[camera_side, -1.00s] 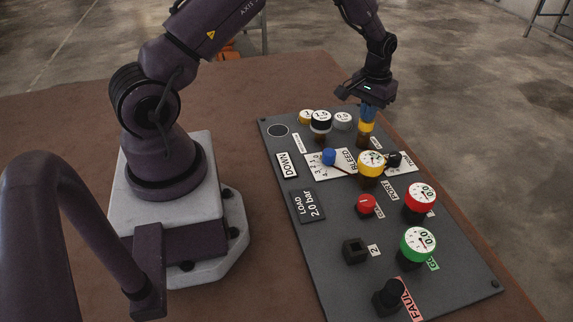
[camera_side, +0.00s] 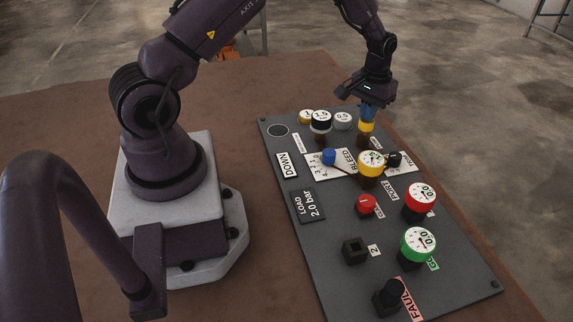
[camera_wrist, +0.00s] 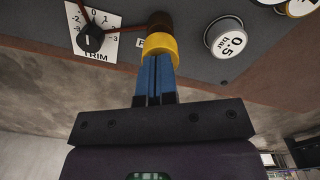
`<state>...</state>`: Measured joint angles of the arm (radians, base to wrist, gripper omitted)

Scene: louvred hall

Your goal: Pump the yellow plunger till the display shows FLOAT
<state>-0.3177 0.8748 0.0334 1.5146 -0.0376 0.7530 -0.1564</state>
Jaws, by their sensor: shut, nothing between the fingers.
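The yellow plunger (camera_side: 366,127) stands at the far right edge of the grey panel; in the wrist view its yellow cap (camera_wrist: 161,45) sits on a brown base. My gripper (camera_side: 368,112) is directly above it, its blue fingers shut together and empty. In the wrist view the fingertips (camera_wrist: 158,60) meet the cap and appear to touch it. A second display (camera_side: 307,205) reads LOAD 2.0 bar.
Near the plunger are a yellow-rimmed gauge (camera_side: 371,164), a black trim knob (camera_side: 394,159), a blue bleed knob (camera_side: 329,157) and a white 0.5 bar cap (camera_side: 343,121).

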